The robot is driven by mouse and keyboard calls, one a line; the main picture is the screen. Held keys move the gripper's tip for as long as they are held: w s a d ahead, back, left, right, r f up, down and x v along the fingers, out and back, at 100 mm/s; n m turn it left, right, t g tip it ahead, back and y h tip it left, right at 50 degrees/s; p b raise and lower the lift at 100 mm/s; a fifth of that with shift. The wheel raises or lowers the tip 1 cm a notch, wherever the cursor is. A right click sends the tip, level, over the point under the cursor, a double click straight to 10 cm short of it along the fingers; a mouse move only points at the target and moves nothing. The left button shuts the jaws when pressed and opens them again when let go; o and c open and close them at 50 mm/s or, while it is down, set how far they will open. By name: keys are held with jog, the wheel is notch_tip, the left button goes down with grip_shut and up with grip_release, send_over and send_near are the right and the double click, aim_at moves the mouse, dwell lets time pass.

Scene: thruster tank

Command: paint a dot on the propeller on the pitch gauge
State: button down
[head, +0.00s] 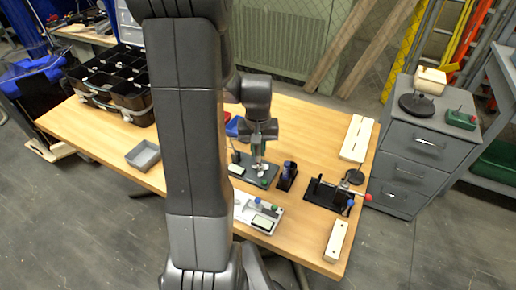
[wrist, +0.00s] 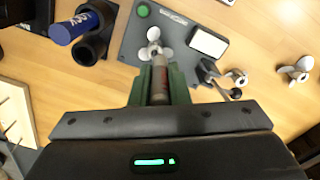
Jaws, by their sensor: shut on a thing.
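My gripper (wrist: 160,85) has its green fingers shut on a grey, pen-like paint marker (wrist: 160,82) with a reddish band. The marker points at the silver three-bladed propeller (wrist: 153,36) on the dark grey pitch gauge (wrist: 190,60). The marker's far end overlaps the propeller's lower part in the wrist view; I cannot tell whether they touch. The gauge has a green button (wrist: 143,10) and a white panel (wrist: 208,42). In the head view my gripper (head: 260,148) is above the gauge (head: 241,172), pointing down. No dot is discernible on the propeller.
The head view shows a white device (head: 262,222), a black fixture (head: 321,197) and a grey tray (head: 143,155).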

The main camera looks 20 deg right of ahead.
jog(key=shift+r+p, duration=2)
jog(key=shift+r, duration=0.5)
